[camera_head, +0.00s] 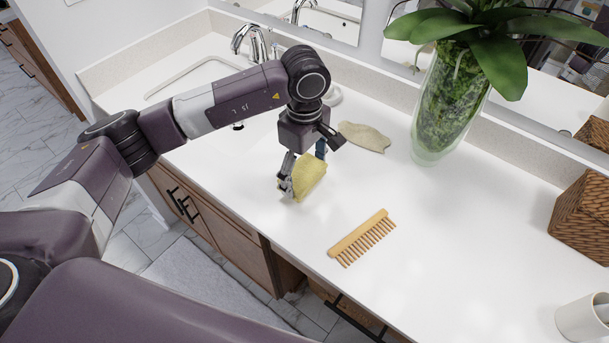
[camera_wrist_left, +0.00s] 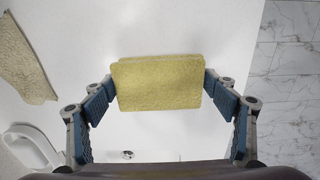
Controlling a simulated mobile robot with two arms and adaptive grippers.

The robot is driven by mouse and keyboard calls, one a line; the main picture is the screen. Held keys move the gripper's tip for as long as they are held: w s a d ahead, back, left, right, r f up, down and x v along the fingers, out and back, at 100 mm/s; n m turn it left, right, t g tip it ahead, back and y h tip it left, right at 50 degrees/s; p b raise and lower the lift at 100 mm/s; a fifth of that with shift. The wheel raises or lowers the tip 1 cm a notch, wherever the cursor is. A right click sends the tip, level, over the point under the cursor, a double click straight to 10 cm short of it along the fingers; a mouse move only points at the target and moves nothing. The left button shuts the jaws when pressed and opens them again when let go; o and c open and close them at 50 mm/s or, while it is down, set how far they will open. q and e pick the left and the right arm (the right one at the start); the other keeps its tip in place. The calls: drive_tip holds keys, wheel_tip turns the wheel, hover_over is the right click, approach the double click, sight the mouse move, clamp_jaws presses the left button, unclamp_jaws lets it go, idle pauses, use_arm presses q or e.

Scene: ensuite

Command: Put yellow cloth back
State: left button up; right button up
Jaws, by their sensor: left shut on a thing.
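The yellow cloth (camera_head: 311,178) is a folded, thick rectangle held in my left gripper (camera_head: 302,172), close to the white counter (camera_head: 350,284) near its front edge. The left wrist view shows the cloth (camera_wrist_left: 158,82) pinched at its two short ends between the blue fingers of my left gripper (camera_wrist_left: 160,88). I cannot tell whether the cloth touches the counter. My right gripper is not in view.
A wooden comb (camera_head: 362,237) lies to the right of the cloth. A beige flat piece (camera_head: 365,136) lies behind it. A glass vase with a plant (camera_head: 452,105) stands farther back. A wicker basket (camera_head: 584,215) and white cup (camera_head: 584,318) are at the right. The right-middle counter is clear.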

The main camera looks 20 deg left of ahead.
use_arm(q)
wheel_tip(320, 180, down, 2)
drive_tip(key=shift+f, duration=0.25)
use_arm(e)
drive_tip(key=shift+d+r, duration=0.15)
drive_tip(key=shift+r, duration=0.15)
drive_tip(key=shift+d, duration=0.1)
use_arm(q)
drive_tip(key=shift+f, duration=0.15)
drive_tip(key=o, duration=1.1)
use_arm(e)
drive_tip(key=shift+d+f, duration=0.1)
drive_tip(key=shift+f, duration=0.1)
